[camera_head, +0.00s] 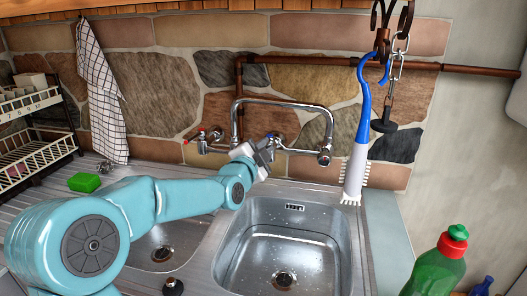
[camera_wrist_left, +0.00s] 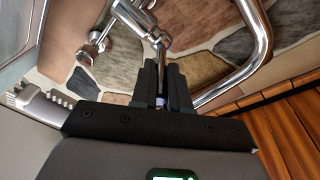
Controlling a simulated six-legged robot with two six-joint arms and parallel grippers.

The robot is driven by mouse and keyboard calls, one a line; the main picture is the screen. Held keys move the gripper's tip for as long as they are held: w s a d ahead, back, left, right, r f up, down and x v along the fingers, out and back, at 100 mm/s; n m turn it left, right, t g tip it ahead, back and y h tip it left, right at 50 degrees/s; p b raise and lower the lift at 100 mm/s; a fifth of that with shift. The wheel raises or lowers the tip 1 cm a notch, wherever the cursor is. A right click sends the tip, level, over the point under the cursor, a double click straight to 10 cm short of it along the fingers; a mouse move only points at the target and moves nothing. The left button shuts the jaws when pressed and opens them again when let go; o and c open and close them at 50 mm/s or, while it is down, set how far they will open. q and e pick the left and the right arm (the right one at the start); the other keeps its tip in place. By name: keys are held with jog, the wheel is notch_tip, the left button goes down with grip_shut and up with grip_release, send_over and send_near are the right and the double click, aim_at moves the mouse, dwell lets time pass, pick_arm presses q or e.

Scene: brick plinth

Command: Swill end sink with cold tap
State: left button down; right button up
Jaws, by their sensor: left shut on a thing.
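A chrome wall-mounted tap (camera_head: 240,100) stands above two steel basins. The end sink (camera_head: 225,262) is the right-hand basin, with a drain in its floor. The tap's curved spout ends at a nozzle (camera_head: 325,156) above the back of this basin. No water stream shows. A red-marked handle (camera_head: 201,135) is at the left. My left gripper (camera_head: 266,150) is at the tap's right handle (camera_head: 280,140). In the left wrist view my left gripper (camera_wrist_left: 161,88) is shut on this handle; a small blue-and-white part shows between the jaws. My right gripper is out of view.
A blue-and-white brush (camera_head: 358,165) hangs to the right of the spout. A black plug (camera_head: 384,125) hangs on a chain (camera_head: 396,68). A green sponge (camera_head: 84,182), dish rack (camera_head: 38,155) and checked towel (camera_head: 105,100) are left. A green bottle (camera_head: 440,270) stands front right.

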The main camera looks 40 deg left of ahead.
pick_arm(q)
jog(key=shift+r, duration=0.1)
dwell(0.4)
jog(key=c, duration=1.1)
grip_release()
jog(key=shift+a, duration=0.1)
jog(key=shift+s, duration=0.4)
jog(key=b+v, duration=0.2)
jog(key=v, duration=1.3)
jog(key=shift+s+d+b, duration=0.25)
jog(key=shift+d+b, duration=0.05)
jog(key=shift+b, duration=0.1)
